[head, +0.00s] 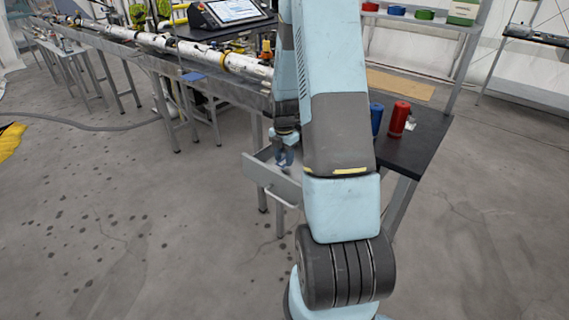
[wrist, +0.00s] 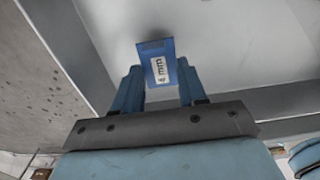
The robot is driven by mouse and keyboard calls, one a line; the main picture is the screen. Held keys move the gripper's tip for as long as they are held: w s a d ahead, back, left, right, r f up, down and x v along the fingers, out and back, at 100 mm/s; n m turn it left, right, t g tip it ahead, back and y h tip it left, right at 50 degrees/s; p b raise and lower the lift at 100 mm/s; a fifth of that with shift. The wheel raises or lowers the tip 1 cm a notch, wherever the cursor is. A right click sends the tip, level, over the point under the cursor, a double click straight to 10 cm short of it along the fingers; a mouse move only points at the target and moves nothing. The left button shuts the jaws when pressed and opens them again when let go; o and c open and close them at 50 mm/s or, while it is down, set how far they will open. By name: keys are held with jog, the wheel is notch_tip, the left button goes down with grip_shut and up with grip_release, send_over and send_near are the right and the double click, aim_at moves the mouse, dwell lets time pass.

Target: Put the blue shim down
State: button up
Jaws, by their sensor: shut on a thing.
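The blue shim (wrist: 155,48) shows in the wrist view, a small flat block with a white label that reads "4 mm". My gripper (wrist: 160,72) is shut on it, one blue finger on each side. In the head view my gripper (head: 284,152) points down at the open grey drawer (head: 266,181) under the bench. The shim is too small and too covered to make out there. In the wrist view the drawer's pale floor (wrist: 235,45) lies behind the shim. I cannot tell whether the shim touches it.
A red cylinder (head: 399,119) and a blue cylinder (head: 376,117) stand on the dark bench top (head: 428,135) at right. A long bench with a white tube (head: 190,50) and a screen (head: 234,11) runs off to the left. The floor at left is mostly clear.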

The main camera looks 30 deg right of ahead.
aim_at(284, 162)
jog(key=shift+f, duration=1.5)
jog(key=shift+f, duration=0.1)
jog(key=o, duration=1)
jog(key=shift+o, duration=0.2)
